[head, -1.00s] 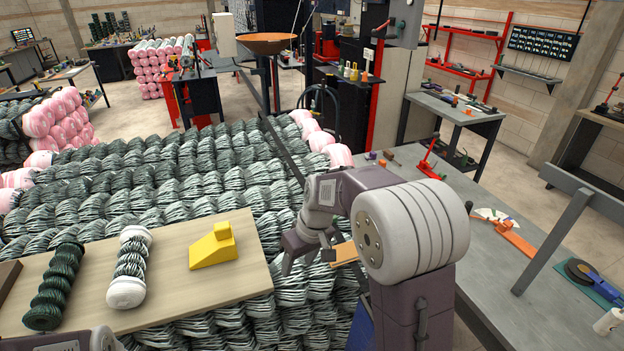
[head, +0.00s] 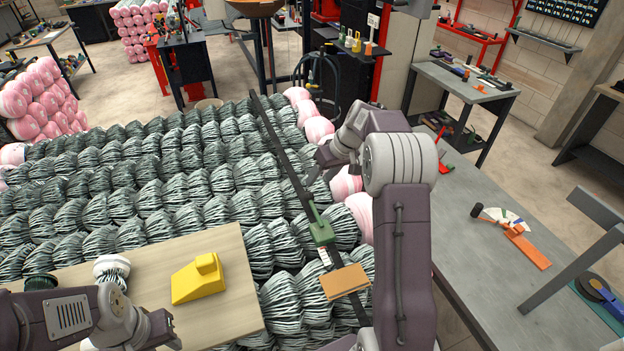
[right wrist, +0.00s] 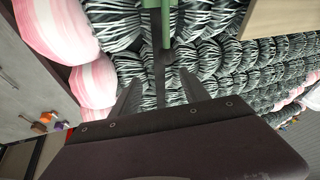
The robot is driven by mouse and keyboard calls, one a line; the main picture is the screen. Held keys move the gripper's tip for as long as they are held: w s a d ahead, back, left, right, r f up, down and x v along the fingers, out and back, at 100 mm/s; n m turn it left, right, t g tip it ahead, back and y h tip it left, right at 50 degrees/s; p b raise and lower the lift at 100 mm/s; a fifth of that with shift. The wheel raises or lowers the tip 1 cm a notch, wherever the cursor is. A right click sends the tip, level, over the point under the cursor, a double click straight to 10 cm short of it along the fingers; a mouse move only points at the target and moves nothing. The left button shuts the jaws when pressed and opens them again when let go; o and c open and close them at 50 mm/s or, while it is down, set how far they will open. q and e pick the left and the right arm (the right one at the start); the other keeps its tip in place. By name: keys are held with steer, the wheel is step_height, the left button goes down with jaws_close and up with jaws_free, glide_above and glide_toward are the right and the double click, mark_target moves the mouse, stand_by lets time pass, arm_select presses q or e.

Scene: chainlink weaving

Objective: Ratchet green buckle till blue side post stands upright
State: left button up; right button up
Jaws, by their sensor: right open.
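The green buckle (head: 322,232) sits on a dark strap (head: 287,166) that runs across the rolls of chainlink mesh (head: 150,185). A tan block (head: 345,282) lies across the strap nearer to me. My right gripper (head: 318,164) is over the mesh, beyond the buckle. In the right wrist view my right gripper (right wrist: 158,90) is open, with the strap (right wrist: 159,78) showing between its fingers and green buckle parts (right wrist: 154,20) above. My left gripper (head: 168,330) is at the lower left; its jaws are unclear. I cannot make out the blue side post.
A wooden board (head: 225,258) holds a yellow wedge (head: 198,280) and a white-ended mesh roll (head: 112,268) at the left. A grey bench (head: 480,235) with tools is at the right. Pink-ended rolls (head: 362,215) stand close to my right arm.

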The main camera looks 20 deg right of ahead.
mark_target(311, 195)
steer(key=s+a+p, duration=0.1)
steer(key=s+a, duration=0.2)
steer(key=w+f, duration=0.1)
steer(key=f, duration=0.1)
steer(key=w+f+p, duration=0.1)
steer(key=w+f, duration=0.1)
steer(key=w+f+p, duration=0.1)
steer(key=f, duration=0.1)
steer(key=shift+w+d+f, duration=0.15)
steer(key=shift+w+f, duration=0.05)
steer(key=shift+f, duration=0.4)
steer(key=shift+s+a+r, duration=0.3)
steer(key=shift+s+a, duration=0.1)
steer(key=shift+s, duration=0.25)
steer(key=shift+c, duration=0.5)
steer(key=c, duration=0.6)
steer(key=shift+w+d+f, duration=0.1)
steer(key=shift+w+d, duration=0.1)
jaws_close()
arm_select(q)
steer(key=s+r, duration=0.1)
steer(key=r, duration=0.1)
steer(key=s+a+r, duration=0.1)
steer(key=r, duration=0.1)
steer(key=shift+s, duration=0.4)
